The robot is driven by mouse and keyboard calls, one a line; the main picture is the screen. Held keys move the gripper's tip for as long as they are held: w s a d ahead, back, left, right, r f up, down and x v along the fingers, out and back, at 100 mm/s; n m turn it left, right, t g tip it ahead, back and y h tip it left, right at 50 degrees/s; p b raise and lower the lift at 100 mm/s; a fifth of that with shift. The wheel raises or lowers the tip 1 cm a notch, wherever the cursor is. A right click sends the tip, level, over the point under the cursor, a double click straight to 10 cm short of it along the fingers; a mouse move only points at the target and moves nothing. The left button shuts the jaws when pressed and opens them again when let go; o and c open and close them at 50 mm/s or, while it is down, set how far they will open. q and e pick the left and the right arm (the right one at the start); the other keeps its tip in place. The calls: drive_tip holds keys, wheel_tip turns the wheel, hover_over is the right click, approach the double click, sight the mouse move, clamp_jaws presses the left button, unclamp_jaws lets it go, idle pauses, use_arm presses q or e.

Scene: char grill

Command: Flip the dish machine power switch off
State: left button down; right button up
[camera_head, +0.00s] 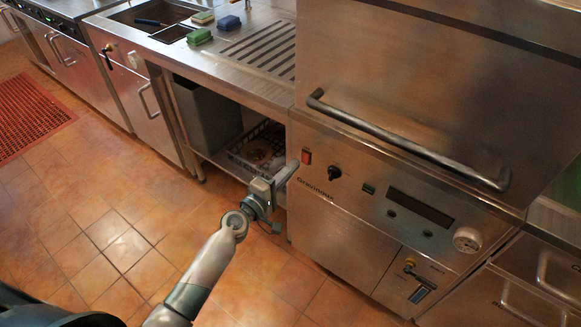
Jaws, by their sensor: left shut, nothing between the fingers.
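The dish machine (345,238) is the large steel unit at the right, with a control panel on its front. Its power switch (306,157) is a small red rocker at the panel's left end, above the brand lettering. I cannot tell its position at this size. My left gripper (293,167) is shut and empty, just left of and slightly below the switch. Its fingertips point toward the switch and look very close to it; I cannot tell whether they touch. My right gripper is not in view.
A black knob (334,173), a display (420,207) and a round gauge (467,239) sit right of the switch. The long door handle (405,146) juts out above the panel. The tiled floor in front is clear.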

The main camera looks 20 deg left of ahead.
use_arm(q)
drive_tip(key=r+v, duration=0.1)
drive_tip(key=v, duration=0.9)
drive_tip(key=shift+s+r, duration=0.1)
idle(0.5)
drive_tip(key=s+d+f+m+g+y, duration=0.1)
drive_tip(key=s+f+m+g, duration=0.25)
drive_tip(key=f, duration=0.95)
drive_tip(key=s+f+m+g+y, duration=0.2)
drive_tip(key=s+f+m, duration=0.25)
drive_tip(key=f, duration=0.85)
drive_tip(key=s+d+f+m+g+y, duration=0.1)
drive_tip(key=s+f+m+g, duration=0.4)
drive_tip(key=s+f, duration=1.4)
drive_tip(key=s+d+m, duration=0.1)
drive_tip(key=m, duration=0.2)
drive_tip(key=shift+s+d+y, duration=0.2)
drive_tip(key=shift+d+y, duration=0.05)
drive_tip(key=shift+y, duration=0.05)
